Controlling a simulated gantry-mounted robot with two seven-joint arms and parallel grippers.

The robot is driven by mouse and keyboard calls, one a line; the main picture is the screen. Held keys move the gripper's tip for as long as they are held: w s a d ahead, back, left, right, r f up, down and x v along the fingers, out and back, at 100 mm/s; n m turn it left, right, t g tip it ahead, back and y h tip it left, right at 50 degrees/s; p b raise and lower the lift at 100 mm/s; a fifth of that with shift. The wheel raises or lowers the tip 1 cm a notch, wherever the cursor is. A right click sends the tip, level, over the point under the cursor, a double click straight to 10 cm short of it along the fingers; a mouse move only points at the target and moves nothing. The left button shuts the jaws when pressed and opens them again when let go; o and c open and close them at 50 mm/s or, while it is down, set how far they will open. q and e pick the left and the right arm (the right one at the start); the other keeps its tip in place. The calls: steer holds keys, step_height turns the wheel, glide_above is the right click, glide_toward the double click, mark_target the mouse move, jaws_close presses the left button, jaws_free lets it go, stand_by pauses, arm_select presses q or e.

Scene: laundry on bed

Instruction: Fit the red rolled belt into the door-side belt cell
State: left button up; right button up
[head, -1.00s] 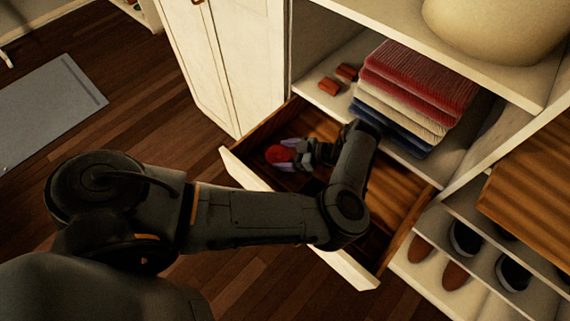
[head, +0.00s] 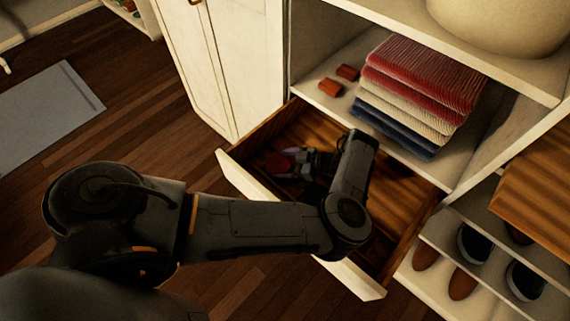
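The red rolled belt (head: 279,163) is a small dark red disc inside the open wooden drawer (head: 401,186), near its left end. My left gripper (head: 284,160) reaches down into the drawer with its fingers around the belt and appears shut on it. The belt is low in the drawer and in shadow; I cannot tell whether it touches the drawer floor. Cell dividers are not clear, and my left arm covers much of the drawer's middle and front. My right gripper is not in view.
Folded red, cream and blue cloths (head: 420,90) are stacked on the shelf above the drawer, beside two small orange-red items (head: 331,87). A closed white door (head: 215,70) stands left of the drawer. Shoes (head: 474,243) sit on lower racks at right.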

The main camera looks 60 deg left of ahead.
arm_select(q)
steer(key=shift+o, duration=0.5)
steer(key=shift+r+p, duration=0.25)
steer(key=shift+p, duration=0.05)
steer(key=shift+w+d+b, duration=0.25)
steer(key=shift+b, duration=0.05)
steer(key=b+v, duration=0.2)
steer(key=v, duration=0.3)
steer(key=shift+w+d, duration=0.15)
steer(key=shift+w, duration=0.1)
steer(key=b+v, duration=0.4)
steer(key=b, duration=0.1)
steer(key=shift+w+d, duration=0.15)
steer(key=shift+w+d+r+b, duration=0.35)
steer(key=shift+r+b, duration=0.1)
steer(key=shift+b, duration=0.3)
steer(key=shift+r, duration=0.1)
